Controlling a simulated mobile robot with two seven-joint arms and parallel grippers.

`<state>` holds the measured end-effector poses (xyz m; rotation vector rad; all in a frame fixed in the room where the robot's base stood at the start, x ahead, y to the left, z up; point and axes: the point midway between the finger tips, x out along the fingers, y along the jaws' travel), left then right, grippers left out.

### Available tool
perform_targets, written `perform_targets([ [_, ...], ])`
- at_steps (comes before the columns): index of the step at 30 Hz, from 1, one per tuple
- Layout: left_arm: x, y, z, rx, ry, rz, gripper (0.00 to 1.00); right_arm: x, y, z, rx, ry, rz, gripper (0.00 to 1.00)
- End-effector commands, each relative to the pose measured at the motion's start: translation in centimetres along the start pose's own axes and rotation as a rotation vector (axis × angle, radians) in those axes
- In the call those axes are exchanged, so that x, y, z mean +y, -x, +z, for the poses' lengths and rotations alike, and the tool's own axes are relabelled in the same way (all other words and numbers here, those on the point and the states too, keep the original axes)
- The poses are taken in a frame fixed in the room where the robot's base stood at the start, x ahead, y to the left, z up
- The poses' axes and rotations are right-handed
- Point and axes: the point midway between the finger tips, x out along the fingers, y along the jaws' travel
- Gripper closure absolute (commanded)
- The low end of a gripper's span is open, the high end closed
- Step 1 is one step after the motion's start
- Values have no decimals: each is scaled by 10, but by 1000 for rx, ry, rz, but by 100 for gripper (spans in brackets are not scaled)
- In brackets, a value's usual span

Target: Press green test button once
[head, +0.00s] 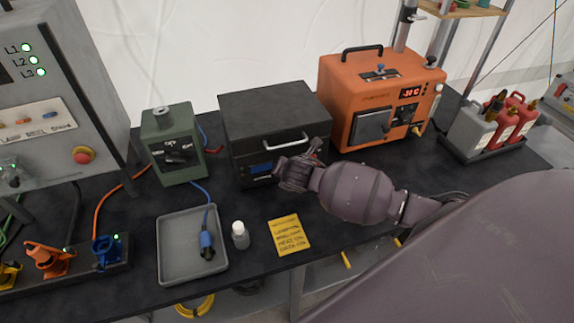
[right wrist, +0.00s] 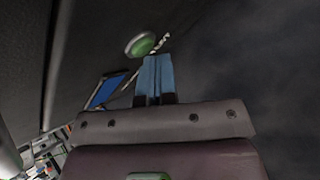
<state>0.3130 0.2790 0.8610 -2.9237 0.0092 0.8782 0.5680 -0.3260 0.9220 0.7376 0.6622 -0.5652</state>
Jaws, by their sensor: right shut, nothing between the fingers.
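The green button (right wrist: 145,45) sits in a pale round ring on a dark face in the right wrist view. My right gripper (right wrist: 155,70) has its blue fingers shut together with nothing between them. The fingertips show just below the button and slightly right of it; I cannot tell whether they touch it. In the head view my right gripper (head: 289,172) is at the front of the black box (head: 272,104), beside its small blue screen (head: 259,168). The button is hidden there behind the gripper. My left gripper is not in view.
A green unit with a dial (head: 172,145) stands left of the black box and an orange machine (head: 375,95) right of it. A grey tray (head: 178,270), a small white-capped bottle (head: 240,235) and a yellow note (head: 289,235) lie near the table's front edge.

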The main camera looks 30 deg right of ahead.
Motion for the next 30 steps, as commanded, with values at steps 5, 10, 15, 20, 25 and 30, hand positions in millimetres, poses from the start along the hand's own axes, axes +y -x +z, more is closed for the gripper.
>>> perform_targets([
  [5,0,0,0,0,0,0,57,2,-1,2,-1,0,1,100],
  [10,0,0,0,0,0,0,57,2,-1,2,-2,0,1,100],
  [15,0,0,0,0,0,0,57,1,-1,2,-2,0,1,100],
  [20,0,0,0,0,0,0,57,-2,2,-1,-1,0,0,100],
  [25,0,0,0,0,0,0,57,-6,8,-5,-2,0,1,100],
  [30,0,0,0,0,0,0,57,-8,11,-7,-2,1,1,100],
])
